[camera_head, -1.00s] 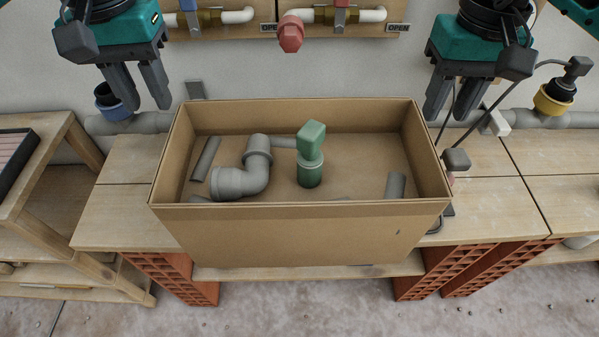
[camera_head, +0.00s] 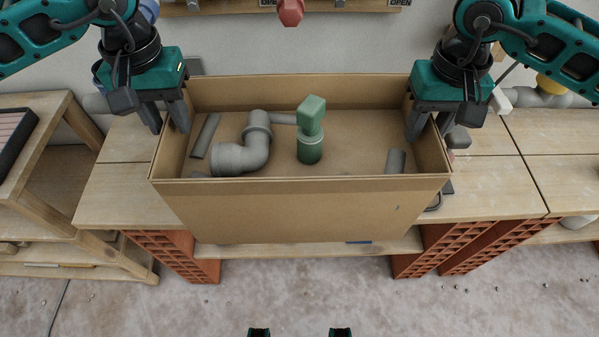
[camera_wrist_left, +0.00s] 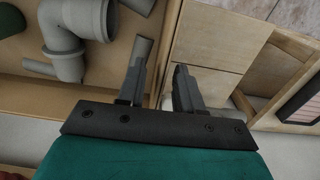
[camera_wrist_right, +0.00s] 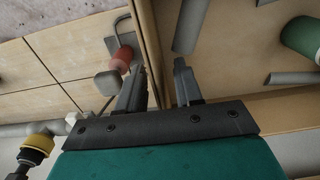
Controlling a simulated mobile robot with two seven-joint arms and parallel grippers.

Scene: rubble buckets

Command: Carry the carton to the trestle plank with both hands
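The open brown cardboard carton (camera_head: 300,212) stands on a wooden plank bench (camera_head: 112,205) against the wall. Inside it lie a grey elbow pipe (camera_head: 242,155), a green fitting (camera_head: 310,140) and grey pipe pieces. My left gripper (camera_head: 167,122) is open, its fingers astride the carton's left wall; the left wrist view (camera_wrist_left: 160,75) shows the wall between them. My right gripper (camera_head: 430,130) is open astride the right wall, also seen in the right wrist view (camera_wrist_right: 160,75). No firm clamping shows. I cannot tell which surface is the trestle plank.
Red hollow bricks (camera_head: 180,262) hold up the bench. A wooden stand (camera_head: 50,200) with a dark tray is at the left. A red fitting (camera_wrist_right: 122,60) and cable lie right of the carton. The concrete floor (camera_head: 300,290) in front is clear.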

